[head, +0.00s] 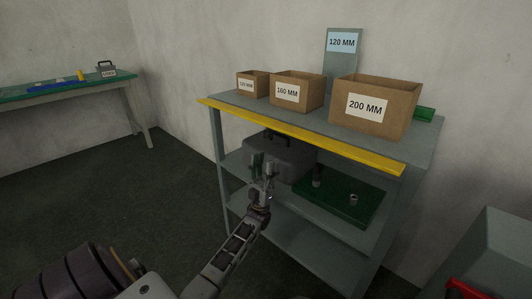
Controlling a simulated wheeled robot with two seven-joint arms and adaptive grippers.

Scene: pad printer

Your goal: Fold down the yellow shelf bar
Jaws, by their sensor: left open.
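The yellow shelf bar (300,135) runs along the front edge of the grey shelf's top board, from its left corner to its right corner. My left gripper (262,168) is open and empty. In the picture it shows below the left half of the bar, in front of the grey case on the middle shelf. It does not appear to touch the bar. My right gripper is not in view.
Three cardboard boxes, labelled up to 200 MM (367,106), stand on the top board behind the bar. The grey case (290,158) and a green mat (345,205) are on the middle shelf. A green-topped table (60,92) stands far left. Open floor lies left of the shelf.

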